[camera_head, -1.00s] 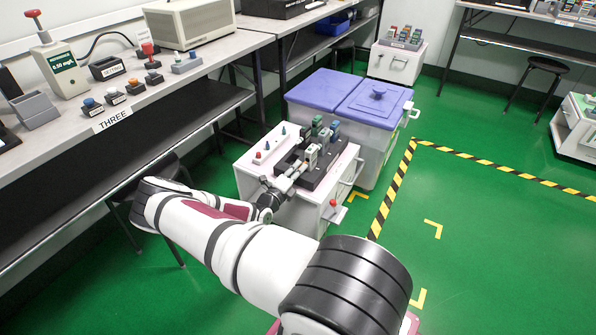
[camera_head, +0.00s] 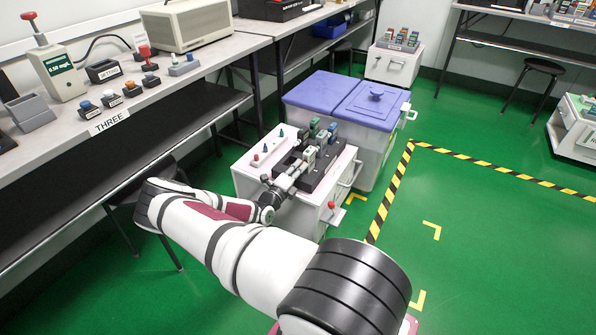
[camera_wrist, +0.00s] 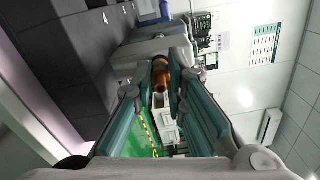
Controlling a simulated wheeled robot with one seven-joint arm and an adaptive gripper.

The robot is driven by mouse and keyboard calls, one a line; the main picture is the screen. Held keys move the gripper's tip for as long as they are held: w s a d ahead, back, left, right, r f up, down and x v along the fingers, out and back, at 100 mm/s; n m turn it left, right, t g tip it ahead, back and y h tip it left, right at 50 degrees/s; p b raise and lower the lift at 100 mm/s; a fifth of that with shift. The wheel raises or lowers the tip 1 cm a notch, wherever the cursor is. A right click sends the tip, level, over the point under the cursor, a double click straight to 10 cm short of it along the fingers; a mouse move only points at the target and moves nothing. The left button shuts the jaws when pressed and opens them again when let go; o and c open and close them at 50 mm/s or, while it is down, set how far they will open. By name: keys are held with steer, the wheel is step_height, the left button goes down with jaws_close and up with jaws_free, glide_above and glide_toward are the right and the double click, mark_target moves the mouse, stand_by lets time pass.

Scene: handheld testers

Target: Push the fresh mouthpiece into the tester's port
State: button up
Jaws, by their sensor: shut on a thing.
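My gripper (camera_head: 297,173) is low over the white cart, beside the testers in the black rack (camera_head: 325,181). In the wrist view its teal fingers (camera_wrist: 161,85) are closed on an orange-brown cylindrical piece, which looks like the mouthpiece (camera_wrist: 160,72). A grey tester body (camera_wrist: 150,48) shows just beyond the piece. I cannot tell whether the piece touches its port or is inside it. The nearest tester (camera_head: 309,156) in the head view stands upright close to my gripper, which partly hides its lower part.
A white strip (camera_head: 272,144) with small red, blue and green pieces lies on the cart, left of the rack. A purple-lidded bin (camera_head: 335,98) stands behind the cart. Bench THREE (camera_head: 165,97) is at the left.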

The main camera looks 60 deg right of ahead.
steer(key=shift+d, duration=0.75)
stand_by(0.4)
steer(key=o, duration=0.8)
steer(key=shift+c, duration=0.2)
steer(key=a, duration=1.2)
steer(key=shift+s, duration=0.4)
